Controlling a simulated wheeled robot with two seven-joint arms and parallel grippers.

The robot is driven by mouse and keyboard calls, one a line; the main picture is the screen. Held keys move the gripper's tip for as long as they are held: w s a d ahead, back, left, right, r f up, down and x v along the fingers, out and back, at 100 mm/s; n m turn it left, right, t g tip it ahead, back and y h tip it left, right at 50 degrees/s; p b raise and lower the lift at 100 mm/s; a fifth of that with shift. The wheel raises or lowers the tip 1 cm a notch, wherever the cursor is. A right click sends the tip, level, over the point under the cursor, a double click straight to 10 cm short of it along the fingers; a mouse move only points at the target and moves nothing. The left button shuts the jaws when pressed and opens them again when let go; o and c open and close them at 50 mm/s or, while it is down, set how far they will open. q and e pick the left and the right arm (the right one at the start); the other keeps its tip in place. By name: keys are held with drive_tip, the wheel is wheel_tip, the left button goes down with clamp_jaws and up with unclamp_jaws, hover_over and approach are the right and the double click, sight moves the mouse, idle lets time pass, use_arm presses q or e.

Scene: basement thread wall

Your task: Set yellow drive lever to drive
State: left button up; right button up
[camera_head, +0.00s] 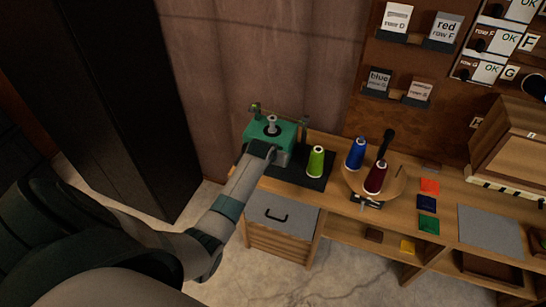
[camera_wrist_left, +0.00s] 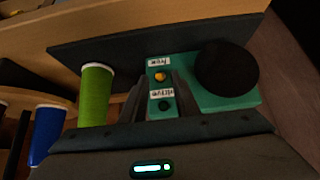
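A teal winder (camera_head: 268,133) stands on a dark mat at the left end of the bench. In the left wrist view its teal plate (camera_wrist_left: 225,104) carries a "free" label (camera_wrist_left: 159,62) and a "drive" label (camera_wrist_left: 161,94). The yellow lever knob (camera_wrist_left: 161,77) sits just below the "free" label. A dark round spot (camera_wrist_left: 165,105) lies by the "drive" label. My left gripper (camera_wrist_left: 158,97) is over the plate, its fingers apart on either side of the labelled strip, with nothing clearly held. Contact with the lever cannot be told. My right gripper is not in view.
A green cone of thread (camera_head: 316,161) stands beside the winder. Blue (camera_head: 356,154) and dark red (camera_head: 376,177) cones stand on a round wooden stand further right. A large black disc (camera_wrist_left: 227,70) is close beside the labelled strip. A drawer unit (camera_head: 282,216) is below.

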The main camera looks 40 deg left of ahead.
use_arm(q)
drive_tip(key=shift+s+r, duration=0.1)
drive_tip(key=b+v, duration=0.3)
drive_tip(key=v, duration=1.4)
drive_tip(key=shift+b, duration=0.4)
